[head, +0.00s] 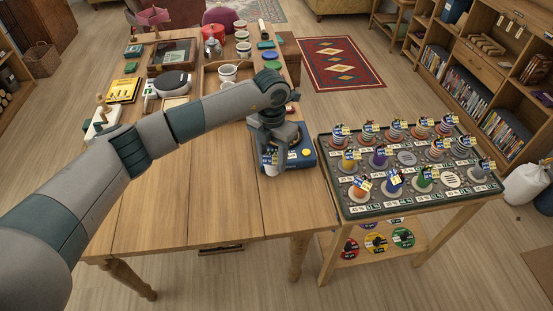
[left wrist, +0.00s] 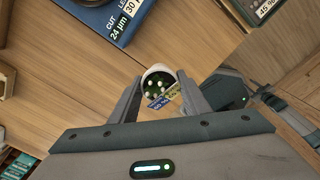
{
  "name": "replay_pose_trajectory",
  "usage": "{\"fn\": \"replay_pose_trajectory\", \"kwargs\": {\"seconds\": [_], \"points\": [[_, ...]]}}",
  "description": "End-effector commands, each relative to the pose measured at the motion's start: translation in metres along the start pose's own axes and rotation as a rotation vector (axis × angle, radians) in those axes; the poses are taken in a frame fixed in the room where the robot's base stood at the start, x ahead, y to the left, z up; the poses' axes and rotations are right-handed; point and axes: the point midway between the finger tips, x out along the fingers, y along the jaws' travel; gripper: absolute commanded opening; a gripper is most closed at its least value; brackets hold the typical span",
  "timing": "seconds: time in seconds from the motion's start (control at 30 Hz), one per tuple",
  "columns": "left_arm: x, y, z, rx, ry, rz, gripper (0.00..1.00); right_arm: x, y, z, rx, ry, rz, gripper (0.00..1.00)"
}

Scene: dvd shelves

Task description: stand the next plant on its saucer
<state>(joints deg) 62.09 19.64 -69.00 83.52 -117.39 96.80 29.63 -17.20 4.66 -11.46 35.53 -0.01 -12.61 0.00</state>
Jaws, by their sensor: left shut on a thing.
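My left gripper (head: 272,165) is over the near right part of the wooden table, pointing down. It is shut on a small plant (left wrist: 156,84) in a white round pot, with dark green and pale dots inside and a blue and yellow tag. In the head view the held plant (head: 270,158) is partly hidden by the fingers. Whether its pot touches the table is unclear. On the dark tray table (head: 345,215) to the right stand several tagged plants. Two light round discs, probably saucers, lie bare there: one near the middle (head: 407,158), one nearer the right (head: 451,180). My right gripper is out of view.
A white mug (head: 228,73) stands in a wooden tray farther back. The table's near part (head: 190,210) is clear.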

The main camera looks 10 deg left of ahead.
Motion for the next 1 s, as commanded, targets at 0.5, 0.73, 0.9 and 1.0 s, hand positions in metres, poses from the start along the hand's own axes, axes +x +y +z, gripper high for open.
{"fn": "replay_pose_trajectory", "kwargs": {"seconds": [0.5, 0.73, 0.9, 1.0], "points": [[-0.052, 0.013, -0.064, 1.005, -0.001, 0.004, 0.15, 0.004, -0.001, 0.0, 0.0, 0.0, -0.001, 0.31], [-0.072, 0.015, -0.105, 1.498, 0.0, 0.004, 0.15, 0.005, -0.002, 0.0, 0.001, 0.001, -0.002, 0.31], [-0.084, 0.016, -0.14, 1.862, 0.002, 0.003, 0.15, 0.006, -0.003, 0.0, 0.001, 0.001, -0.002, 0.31], [-0.09, 0.016, -0.161, 2.074, 0.002, 0.003, 0.15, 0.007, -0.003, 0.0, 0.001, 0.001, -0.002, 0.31]]}}
